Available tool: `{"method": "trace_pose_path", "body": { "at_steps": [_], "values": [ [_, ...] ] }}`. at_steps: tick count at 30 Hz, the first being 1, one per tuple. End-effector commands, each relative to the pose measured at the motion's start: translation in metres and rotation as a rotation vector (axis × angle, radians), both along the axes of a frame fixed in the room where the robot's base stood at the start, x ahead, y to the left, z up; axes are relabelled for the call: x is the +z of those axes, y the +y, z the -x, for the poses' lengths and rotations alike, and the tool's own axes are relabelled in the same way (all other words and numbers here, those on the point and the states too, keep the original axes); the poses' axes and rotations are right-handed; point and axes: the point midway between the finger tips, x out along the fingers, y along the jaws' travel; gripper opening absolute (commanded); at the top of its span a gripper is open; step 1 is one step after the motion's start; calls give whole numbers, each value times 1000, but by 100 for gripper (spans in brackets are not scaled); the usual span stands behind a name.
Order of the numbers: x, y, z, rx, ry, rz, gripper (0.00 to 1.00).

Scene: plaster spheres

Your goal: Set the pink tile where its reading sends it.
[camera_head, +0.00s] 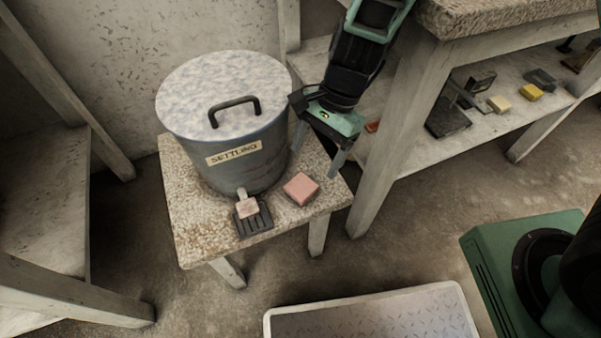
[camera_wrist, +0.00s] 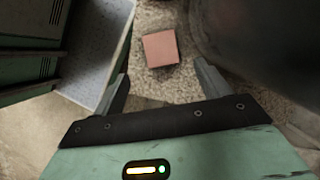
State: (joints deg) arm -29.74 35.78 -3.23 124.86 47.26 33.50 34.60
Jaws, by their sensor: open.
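The pink tile (camera_head: 300,188) lies flat on the small speckled table (camera_head: 195,215), near its right front corner. It also shows in the wrist view (camera_wrist: 161,48), a little beyond the fingertips. My gripper (camera_head: 320,150) is open and empty, behind and above the tile, beside the bin. In the wrist view its two fingers (camera_wrist: 162,85) are spread with nothing between them. A grey lidded bin (camera_head: 225,130) labelled SETTLING stands on the table. A small tap (camera_head: 247,204) juts from its front over a dark slotted tray (camera_head: 253,222). No reading is visible on the tile.
A bench shelf (camera_head: 480,125) at the right holds a yellow block (camera_head: 530,92), a cream block (camera_head: 499,104) and dark items. A pale-rimmed platform (camera_head: 375,310) lies at the front. An empty-looking wooden shelf (camera_head: 50,185) stands at the left.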

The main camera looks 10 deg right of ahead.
Motion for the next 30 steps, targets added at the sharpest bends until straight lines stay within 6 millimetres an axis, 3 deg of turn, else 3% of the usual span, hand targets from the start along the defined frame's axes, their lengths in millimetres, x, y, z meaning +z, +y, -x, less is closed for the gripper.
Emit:
{"method": "trace_pose_path", "body": {
  "at_steps": [11, 19, 27, 30],
  "values": [
    [-34, 9, 6, -14, 6, 4, 75],
    [-70, 20, 16, -13, 7, 4, 75],
    [-71, 22, 16, -14, 4, 3, 75],
    [-71, 22, 16, -14, 4, 3, 50]
  ]
}}
